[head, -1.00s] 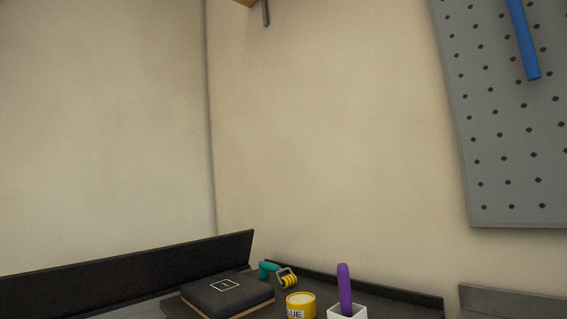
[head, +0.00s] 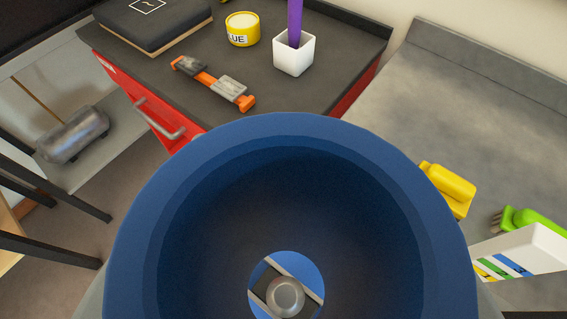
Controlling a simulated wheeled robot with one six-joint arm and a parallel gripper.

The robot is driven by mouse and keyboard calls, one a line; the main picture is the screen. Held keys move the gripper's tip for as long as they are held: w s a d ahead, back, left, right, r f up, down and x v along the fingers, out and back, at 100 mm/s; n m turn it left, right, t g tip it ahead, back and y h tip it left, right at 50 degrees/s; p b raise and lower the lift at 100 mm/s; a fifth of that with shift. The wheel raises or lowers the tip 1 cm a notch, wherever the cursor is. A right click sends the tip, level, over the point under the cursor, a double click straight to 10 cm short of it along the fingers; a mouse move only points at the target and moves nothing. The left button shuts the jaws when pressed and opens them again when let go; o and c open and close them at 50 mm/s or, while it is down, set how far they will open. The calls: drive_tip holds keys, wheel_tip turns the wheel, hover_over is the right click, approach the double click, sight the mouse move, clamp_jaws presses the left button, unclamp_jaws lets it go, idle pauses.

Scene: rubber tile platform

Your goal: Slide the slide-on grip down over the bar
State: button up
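I cannot pick out the slide-on grip or the bar for sure. A large blue round hollow thing (head: 285,130) fills the lower middle of the head view, very close, with its open rim towards me. Deep inside it is a small bright-blue circle with pale diagonal edges and a round grey end (head: 285,296) in its middle. I cannot tell whether that grey end belongs to a bar. My gripper's fingers do not show, so its hold is hidden.
Behind is a red cart's dark top (head: 320,90) with a white cup (head: 294,55) holding a purple rod, a yellow glue tin (head: 243,29), an orange-grey tool (head: 213,83) and a black case (head: 153,20). A grey bench at right carries a yellow bottle (head: 449,189) and a green-handled brush (head: 528,221).

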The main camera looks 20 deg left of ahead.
hover_over(285, 275)
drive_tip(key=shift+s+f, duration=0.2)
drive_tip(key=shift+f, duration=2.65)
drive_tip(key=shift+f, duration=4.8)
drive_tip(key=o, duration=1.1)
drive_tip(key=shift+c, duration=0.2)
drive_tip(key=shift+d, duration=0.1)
